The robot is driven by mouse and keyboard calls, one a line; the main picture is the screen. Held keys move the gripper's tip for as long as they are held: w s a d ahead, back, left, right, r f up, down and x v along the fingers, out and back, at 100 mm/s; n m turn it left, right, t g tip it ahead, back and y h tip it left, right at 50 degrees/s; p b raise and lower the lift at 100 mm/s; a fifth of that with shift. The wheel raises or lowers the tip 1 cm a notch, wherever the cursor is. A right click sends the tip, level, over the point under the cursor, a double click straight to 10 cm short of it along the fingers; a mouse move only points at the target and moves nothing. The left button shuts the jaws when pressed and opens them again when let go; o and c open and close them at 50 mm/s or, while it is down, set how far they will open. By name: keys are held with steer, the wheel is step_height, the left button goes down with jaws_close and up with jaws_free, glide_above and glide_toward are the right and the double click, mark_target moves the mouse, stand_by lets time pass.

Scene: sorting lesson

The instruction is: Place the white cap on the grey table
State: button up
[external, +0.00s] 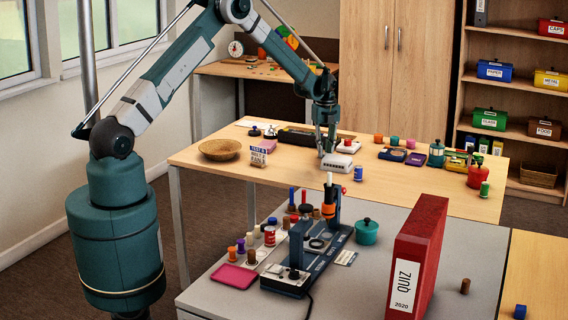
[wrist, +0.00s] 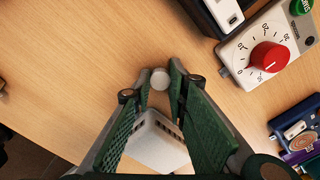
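A small white round piece, which looks like the white cap (wrist: 160,78), shows between the fingertips in the wrist view. My gripper (wrist: 161,73) points down with one green finger on either side of it. The fingers stand apart, but I cannot tell whether they touch the cap. In the external view my gripper (external: 326,151) is low over the wooden table (external: 215,172), beside a white slotted box (external: 337,163). The cap cannot be made out there. The grey table (external: 455,238) is in front, with a clear patch at right.
The white box also shows below the cap in the wrist view (wrist: 158,142). A timer with a red knob (wrist: 268,57) lies to the right. On the grey table stand a red binder (external: 418,258), a teal pot (external: 366,232), a dark apparatus (external: 310,255) and several small caps.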

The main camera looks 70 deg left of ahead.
mark_target(325, 153)
steer(key=shift+r, duration=0.15)
step_height(325, 153, up, 10)
steer(key=p, duration=0.1)
stand_by(0.6)
steer(key=shift+d, duration=0.1)
stand_by(0.6)
